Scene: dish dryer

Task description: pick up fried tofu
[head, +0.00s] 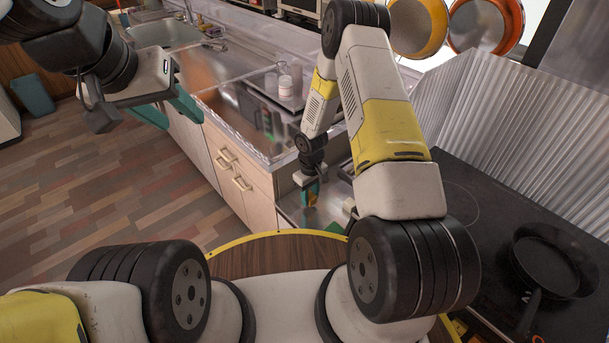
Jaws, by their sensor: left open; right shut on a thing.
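My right gripper (311,190) reaches down over the counter beside the stove, near the middle of the view. Its teal fingers are shut on a small orange-brown piece (313,195), which looks like the fried tofu. The piece is mostly hidden by the fingers, and I cannot tell whether it touches the surface below. My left gripper (168,112) is at the upper left, with its teal fingers spread apart and nothing between them. It hangs in the air in front of the sink cabinets, far from the orange-brown piece.
A black pan (553,262) sits on the dark stove top (470,190) at right. A clear-topped counter (238,105) holds small jars (285,86). A sink (165,33) lies farther back. Pans (486,25) hang above. The wooden floor (100,180) at left is clear.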

